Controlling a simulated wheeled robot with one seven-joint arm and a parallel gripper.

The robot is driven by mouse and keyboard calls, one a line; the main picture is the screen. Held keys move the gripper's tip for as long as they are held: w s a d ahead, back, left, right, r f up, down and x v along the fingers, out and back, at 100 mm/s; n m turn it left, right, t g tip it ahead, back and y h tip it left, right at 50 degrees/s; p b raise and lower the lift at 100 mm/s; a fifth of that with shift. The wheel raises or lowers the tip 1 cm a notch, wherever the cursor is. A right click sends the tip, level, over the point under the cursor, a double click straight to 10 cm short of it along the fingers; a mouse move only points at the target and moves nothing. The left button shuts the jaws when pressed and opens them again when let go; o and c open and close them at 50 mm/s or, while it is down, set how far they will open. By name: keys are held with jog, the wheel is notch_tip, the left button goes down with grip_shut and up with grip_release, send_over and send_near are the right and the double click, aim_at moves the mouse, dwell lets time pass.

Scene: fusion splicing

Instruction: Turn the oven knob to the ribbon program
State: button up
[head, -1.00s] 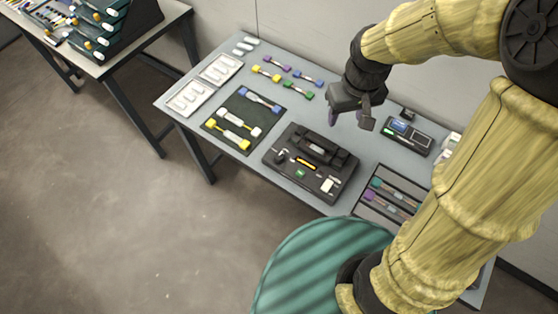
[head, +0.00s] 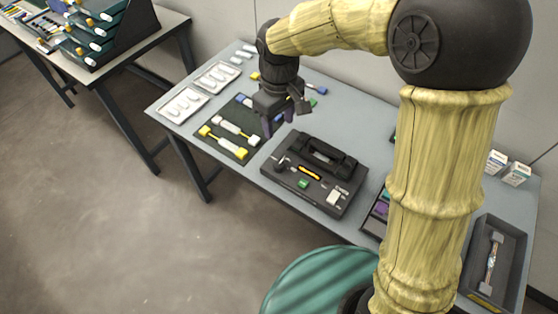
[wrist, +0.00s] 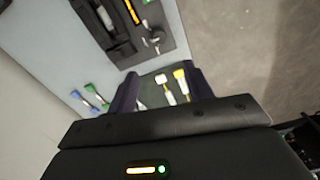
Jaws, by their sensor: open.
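The black splicing unit (head: 318,190) sits at the middle of the table in the head view. A small knob (head: 281,163) stands at its left end, beside an orange bar and a green button (head: 303,184). In the wrist view the knob (wrist: 155,41) is above the gap between the fingers, and its pointer setting is too small to read. My gripper (head: 279,122) is open and empty, pointing down above the table behind the knob and apart from it. In the wrist view its two dark fingers (wrist: 162,85) are spread over the mat.
A dark mat (head: 212,143) with white-and-yellow connectors lies left of the unit. White trays (head: 183,103) lie farther left. A dark tray (head: 505,262) and small boxes (head: 515,173) are at the right. My arm hides part of the table's right side.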

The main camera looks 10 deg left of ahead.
aim_at(279, 164)
notch_tip(279, 164, down, 17)
jog(key=shift+r+b, duration=0.1)
jog(key=shift+b, duration=0.3)
jog(key=c, duration=1)
jog(key=shift+o, duration=0.2)
jog(key=shift+m, duration=0.3)
jog(key=m, duration=0.4)
jog(key=m+p, duration=0.1)
jog(key=m, duration=0.5)
jog(key=shift+m, duration=0.3)
